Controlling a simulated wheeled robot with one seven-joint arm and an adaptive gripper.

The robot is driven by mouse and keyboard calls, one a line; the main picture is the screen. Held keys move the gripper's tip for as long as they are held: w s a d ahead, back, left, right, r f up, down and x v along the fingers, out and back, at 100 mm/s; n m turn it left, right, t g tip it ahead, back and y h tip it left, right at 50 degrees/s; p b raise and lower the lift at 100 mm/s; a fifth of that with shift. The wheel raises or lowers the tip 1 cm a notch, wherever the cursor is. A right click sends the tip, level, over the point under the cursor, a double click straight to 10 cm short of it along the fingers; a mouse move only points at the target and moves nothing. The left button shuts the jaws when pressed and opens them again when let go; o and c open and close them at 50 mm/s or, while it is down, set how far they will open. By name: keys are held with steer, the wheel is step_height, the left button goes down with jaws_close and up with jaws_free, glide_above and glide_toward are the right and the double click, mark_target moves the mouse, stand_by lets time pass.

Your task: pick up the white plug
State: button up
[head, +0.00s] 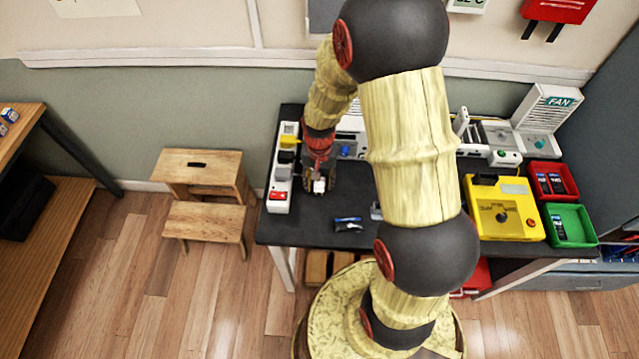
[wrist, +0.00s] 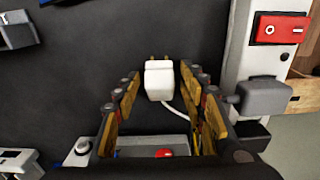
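The white plug (wrist: 158,82) is in the upper middle of the wrist view, on or just above the dark tabletop. Its prongs point to the top of that view, and a white cord trails off to its lower right. It also shows small in the head view (head: 319,186). My gripper (wrist: 160,76) is open, with one finger on each side of the plug. A narrow gap shows between each fingertip and the plug. In the head view my gripper (head: 318,182) is low over the left part of the black table (head: 290,228).
A white power strip (head: 279,172) with a red switch (wrist: 283,28) lies close by at the table's left edge; a grey plug (wrist: 263,98) is in it. A dark blue item (head: 347,224) lies near the front. A yellow device (head: 503,212) stands at the right.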

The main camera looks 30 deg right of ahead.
steer(key=c, duration=1)
steer(key=shift+r, duration=0.1)
